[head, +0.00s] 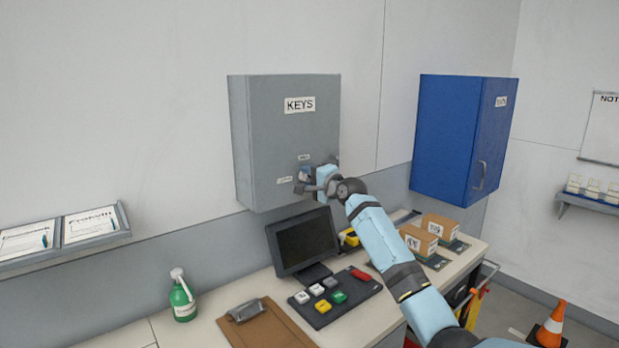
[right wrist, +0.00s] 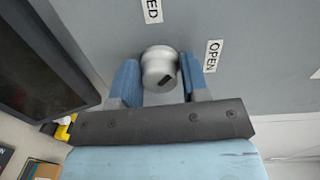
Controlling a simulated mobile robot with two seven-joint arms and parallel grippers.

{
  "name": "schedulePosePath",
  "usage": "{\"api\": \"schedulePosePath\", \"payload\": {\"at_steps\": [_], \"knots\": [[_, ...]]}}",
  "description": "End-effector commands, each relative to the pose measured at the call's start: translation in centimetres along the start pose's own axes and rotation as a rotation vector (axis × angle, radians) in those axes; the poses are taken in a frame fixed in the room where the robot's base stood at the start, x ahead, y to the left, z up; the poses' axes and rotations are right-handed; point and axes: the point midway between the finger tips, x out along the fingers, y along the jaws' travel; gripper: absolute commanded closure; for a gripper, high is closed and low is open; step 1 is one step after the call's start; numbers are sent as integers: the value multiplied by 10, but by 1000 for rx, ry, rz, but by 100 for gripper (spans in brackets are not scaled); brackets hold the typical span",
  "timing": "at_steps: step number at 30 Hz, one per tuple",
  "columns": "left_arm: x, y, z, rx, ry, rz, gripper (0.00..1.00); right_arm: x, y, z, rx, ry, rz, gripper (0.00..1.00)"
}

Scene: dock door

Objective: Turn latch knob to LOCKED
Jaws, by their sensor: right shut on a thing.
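The grey KEYS cabinet (head: 262,140) hangs on the wall, its door closed. My right gripper (head: 305,182) is at the lower right of its front and hides most of the latch knob there. In the right wrist view the round silver latch knob (right wrist: 160,68) sits between the two blue fingers of my right gripper (right wrist: 158,82), which is shut on it. A dark mark shows on the knob's face. A label ending in "ED" (right wrist: 152,10) is above the knob, and an OPEN label (right wrist: 212,56) is to its right. My left gripper is out of view.
A monitor (head: 305,242) stands on the counter below the cabinet, close under my right arm. A button panel (head: 335,298), boxes (head: 437,227), a clipboard (head: 265,325) and a green spray bottle (head: 182,298) are on the counter. A blue cabinet (head: 450,140) hangs to the right.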

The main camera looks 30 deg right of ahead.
Motion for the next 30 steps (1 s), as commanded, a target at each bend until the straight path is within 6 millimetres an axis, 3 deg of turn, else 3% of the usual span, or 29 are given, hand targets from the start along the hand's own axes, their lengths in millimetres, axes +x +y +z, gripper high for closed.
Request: {"api": "schedulePosePath", "payload": {"at_steps": [18, 30], "knots": [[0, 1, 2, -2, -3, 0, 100, 0, 2, 0, -543, 15, 18, 82], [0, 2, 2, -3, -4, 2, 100, 0, 2, 0, -716, 20, 23, 82]]}}
